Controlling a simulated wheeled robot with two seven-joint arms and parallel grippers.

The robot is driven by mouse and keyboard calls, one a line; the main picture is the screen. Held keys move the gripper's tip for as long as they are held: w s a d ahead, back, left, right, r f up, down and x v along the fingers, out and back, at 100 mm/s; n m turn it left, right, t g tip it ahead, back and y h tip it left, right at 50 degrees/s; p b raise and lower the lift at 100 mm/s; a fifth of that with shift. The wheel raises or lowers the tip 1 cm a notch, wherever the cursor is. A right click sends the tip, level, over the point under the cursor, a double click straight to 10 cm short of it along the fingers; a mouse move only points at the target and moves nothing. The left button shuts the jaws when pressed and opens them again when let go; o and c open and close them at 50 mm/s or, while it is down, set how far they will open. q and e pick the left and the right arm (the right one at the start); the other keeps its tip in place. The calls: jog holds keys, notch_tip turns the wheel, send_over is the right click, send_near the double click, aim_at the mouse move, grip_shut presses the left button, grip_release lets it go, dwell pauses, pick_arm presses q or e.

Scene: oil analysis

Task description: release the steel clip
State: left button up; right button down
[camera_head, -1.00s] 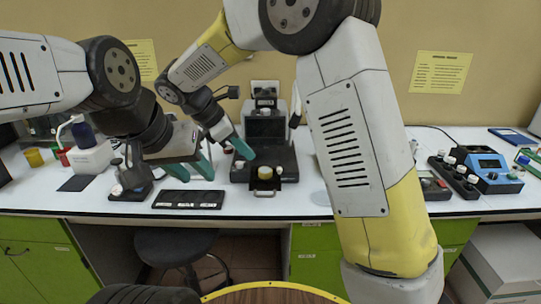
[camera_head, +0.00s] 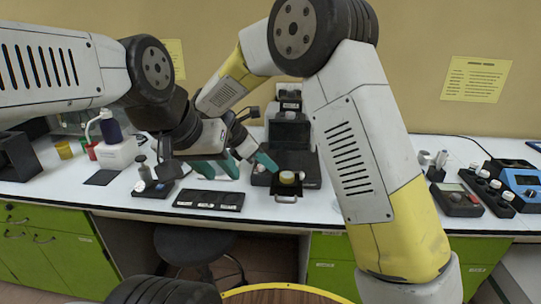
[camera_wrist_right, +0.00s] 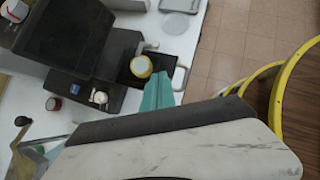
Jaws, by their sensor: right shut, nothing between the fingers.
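I cannot make out a steel clip clearly in either view. A cup with a yellow rim (camera_head: 287,177) sits on the small pulled-out tray (camera_head: 285,195) at the front of a black instrument (camera_head: 307,168). The cup (camera_wrist_right: 141,66) and the tray's wire handle (camera_wrist_right: 181,80) also show in the right wrist view. My right gripper (camera_head: 267,161) is shut and empty, just left of and above the cup. Its teal fingertips (camera_wrist_right: 157,94) show beside the cup in the right wrist view. My left gripper (camera_head: 216,167) has its teal fingers apart, over the bench left of the instrument, apparently empty.
A black slotted plate (camera_head: 208,200) lies near the bench's front edge. Meters and a blue device (camera_head: 523,183) stand at right. A stool (camera_head: 194,246) is below.

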jog(key=x, duration=0.5)
jog(key=shift+w+d+f, duration=0.1)
jog(key=shift+d+f, duration=0.15)
jog(key=shift+w+d+f, duration=0.1)
jog(key=shift+w+d, duration=0.15)
jog(key=shift+d, duration=0.25)
jog(key=shift+w+d, duration=0.25)
jog(key=shift+d, duration=0.25)
jog(key=shift+w+d, duration=0.3)
jog(key=shift+d, duration=0.2)
